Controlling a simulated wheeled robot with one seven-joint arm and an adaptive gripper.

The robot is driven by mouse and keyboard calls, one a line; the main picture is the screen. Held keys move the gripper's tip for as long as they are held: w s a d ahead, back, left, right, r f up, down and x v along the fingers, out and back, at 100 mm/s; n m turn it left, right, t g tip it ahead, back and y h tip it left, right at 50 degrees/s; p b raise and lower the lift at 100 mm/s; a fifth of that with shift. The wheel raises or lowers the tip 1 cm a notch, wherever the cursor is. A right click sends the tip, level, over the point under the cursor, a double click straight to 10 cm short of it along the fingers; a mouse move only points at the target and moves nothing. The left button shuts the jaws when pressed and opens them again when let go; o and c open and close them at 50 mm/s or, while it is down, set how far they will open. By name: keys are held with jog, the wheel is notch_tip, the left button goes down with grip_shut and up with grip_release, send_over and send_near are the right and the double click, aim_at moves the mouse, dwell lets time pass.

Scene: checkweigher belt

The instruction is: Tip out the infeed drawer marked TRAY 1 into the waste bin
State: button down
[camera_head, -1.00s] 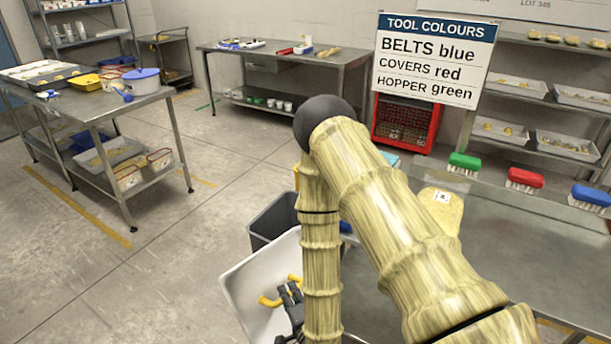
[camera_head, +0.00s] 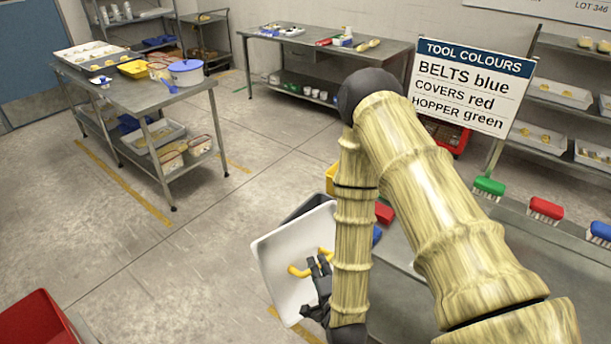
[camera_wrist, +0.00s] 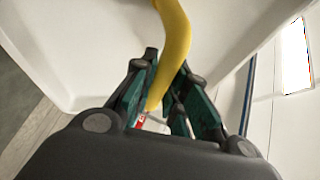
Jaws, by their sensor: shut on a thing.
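A white tray-like drawer (camera_head: 275,262) with a yellow handle (camera_head: 299,270) hangs steeply tilted at my gripper (camera_head: 322,275). In the wrist view the fingers (camera_wrist: 165,105) are shut on the yellow handle (camera_wrist: 174,45), in front of the drawer's white surface (camera_wrist: 95,45). I cannot read any TRAY 1 marking, and I see no contents in the drawer. A dark grey bin (camera_head: 306,206) stands behind the drawer's upper edge, mostly hidden by it and my arm. I cannot tell whether it is the waste bin.
A red container (camera_head: 38,318) is at the lower left. A steel table (camera_head: 155,105) with trays stands at the left, another bench (camera_head: 330,42) at the back. Brushes (camera_head: 545,209) stand by the steel surface at right, near the sign (camera_head: 473,85). Floor between is clear.

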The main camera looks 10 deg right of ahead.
notch_tip(320, 180, up, 2)
jog(key=shift+r+p, duration=0.2)
jog(key=shift+p, duration=0.6)
jog(key=shift+s+a+f+b, duration=0.15)
jog(key=shift+f+b, duration=0.15)
jog(key=shift+f, duration=0.15)
jog(key=shift+s+a+f, duration=0.2)
jog(key=shift+s+f, duration=0.05)
jog(key=shift+f, duration=0.25)
jog(key=shift+s+a+f+g, duration=0.15)
jog(key=shift+s+a+g, duration=0.05)
jog(key=shift+a+g, duration=0.2)
jog(key=shift+d, duration=0.1)
jog(key=shift+w, duration=0.1)
